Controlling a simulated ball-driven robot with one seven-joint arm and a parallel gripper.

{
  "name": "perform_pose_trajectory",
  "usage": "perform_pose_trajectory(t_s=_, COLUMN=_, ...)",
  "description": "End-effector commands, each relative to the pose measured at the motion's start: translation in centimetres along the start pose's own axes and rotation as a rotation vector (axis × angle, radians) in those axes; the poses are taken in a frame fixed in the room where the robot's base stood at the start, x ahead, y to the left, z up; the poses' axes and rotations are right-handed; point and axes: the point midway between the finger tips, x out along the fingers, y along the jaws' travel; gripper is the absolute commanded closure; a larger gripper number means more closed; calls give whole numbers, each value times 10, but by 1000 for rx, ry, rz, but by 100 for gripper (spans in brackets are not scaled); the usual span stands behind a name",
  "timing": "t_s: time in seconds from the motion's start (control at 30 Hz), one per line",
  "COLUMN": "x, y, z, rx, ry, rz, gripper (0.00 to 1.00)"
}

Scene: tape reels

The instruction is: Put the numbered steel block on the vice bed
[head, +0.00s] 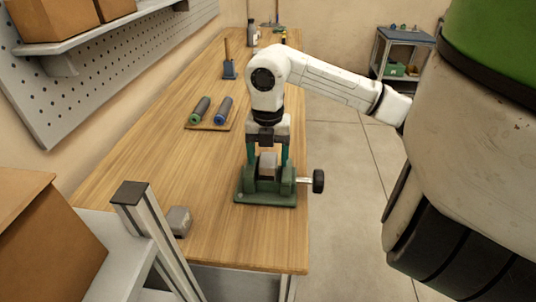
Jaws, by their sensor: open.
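A green vice (265,198) stands near the table's right edge, with a bar and dark knob on its right. A small pale grey block (267,164) is upright on the vice bed, between the vice's raised sides; no number is readable on it. My gripper (268,156) points straight down over the vice. Its green fingers are open, one on each side of the block; whether they touch it is too small to tell. Another grey block (179,221) with rounded edges lies on the table front left, partly hidden by a metal post; no number shows on it.
The wooden table (150,180) is mostly clear left of the vice. Two dark rolls, with green (200,110) and blue (223,110) ends, lie on a small board. A blue stand (229,70) and bottle (252,33) are farther back. The metal post (150,240) stands front left.

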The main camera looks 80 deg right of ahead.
Motion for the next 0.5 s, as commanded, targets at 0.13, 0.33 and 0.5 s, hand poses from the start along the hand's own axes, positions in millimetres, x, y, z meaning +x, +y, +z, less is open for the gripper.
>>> perform_pose_trajectory(t_s=0.13, x=-1, y=0, z=0, rx=0, ry=0, rz=0, gripper=27)
perform_pose_trajectory(t_s=0.33, x=-16, y=0, z=1, rx=-1, ry=-4, rz=0, gripper=27)
perform_pose_trajectory(t_s=0.5, x=-51, y=0, z=1, rx=-1, ry=-6, rz=0, gripper=27)
